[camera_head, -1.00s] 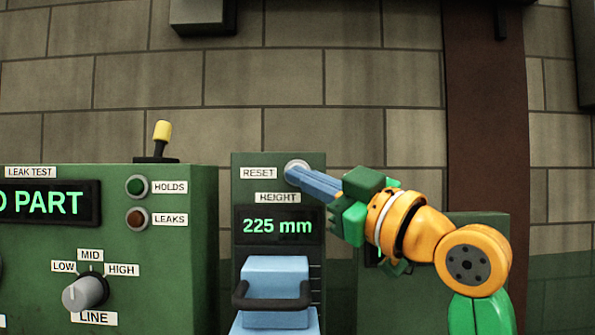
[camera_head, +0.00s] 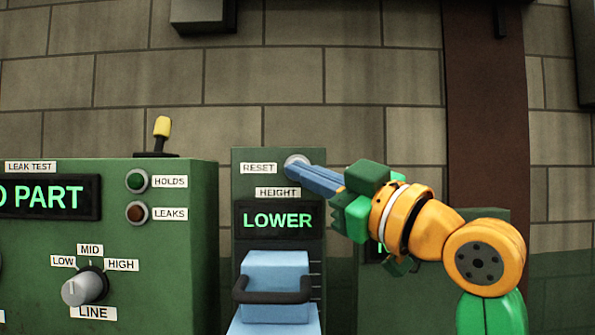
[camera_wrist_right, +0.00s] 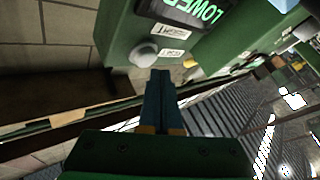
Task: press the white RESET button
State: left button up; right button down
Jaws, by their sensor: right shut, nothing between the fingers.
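The white RESET button (camera_head: 297,160) sits in a grey ring at the top of the green height panel (camera_head: 240,200), right of its RESET label (camera_head: 258,168). The button also shows in the right wrist view (camera_wrist_right: 143,53). My right gripper (camera_head: 290,172) is shut and empty. Its blue fingertips overlap the button's lower edge in the head view. In the wrist view the fingertips (camera_wrist_right: 160,74) are just beside and below the button; I cannot tell whether they touch it. The display (camera_head: 278,220) reads LOWER. My left gripper is not in view.
A light blue block with a dark handle (camera_head: 272,292) stands below the display. To the left is a green leak test cabinet (camera_head: 190,260) with a knob (camera_head: 85,287), HOLDS and LEAKS lamps and a yellow-tipped lever (camera_head: 162,128). A brick wall is behind.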

jog(key=shift+s+b, duration=1.45)
jog(key=shift+s, duration=1.05)
